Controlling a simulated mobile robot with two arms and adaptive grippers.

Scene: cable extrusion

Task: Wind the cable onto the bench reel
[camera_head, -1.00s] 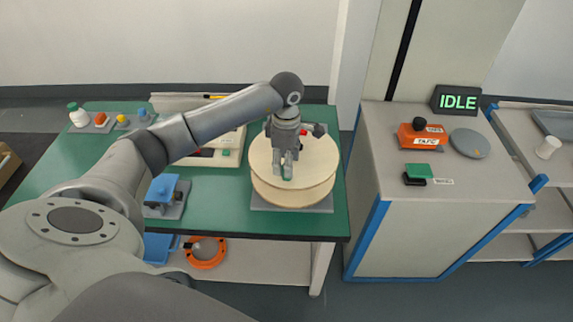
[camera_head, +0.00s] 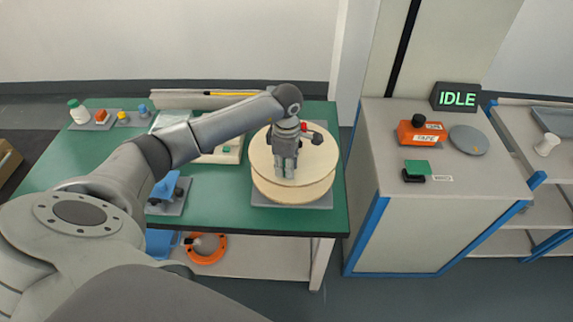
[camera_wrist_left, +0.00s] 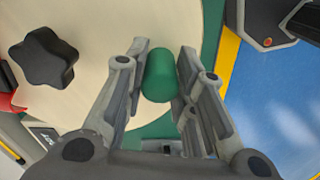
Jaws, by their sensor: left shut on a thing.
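The bench reel (camera_head: 318,165) is a pale wooden drum standing on a grey base plate (camera_head: 310,201) at the right end of the green bench. My left gripper (camera_head: 286,176) points down over the front of the reel's top. In the left wrist view, its fingers (camera_wrist_left: 160,85) are shut on a green upright handle (camera_wrist_left: 159,73) on the reel top (camera_wrist_left: 95,95). A black star knob (camera_wrist_left: 44,58) sits on the reel in that view. I cannot make out any cable on the reel. My right gripper is not in view.
The green bench (camera_head: 105,170) holds a blue-topped device (camera_head: 167,190) and small items at the back left. An orange ring (camera_head: 207,249) lies on the lower shelf. A grey cabinet (camera_head: 440,220) stands right, with a display reading IDLE (camera_head: 457,99).

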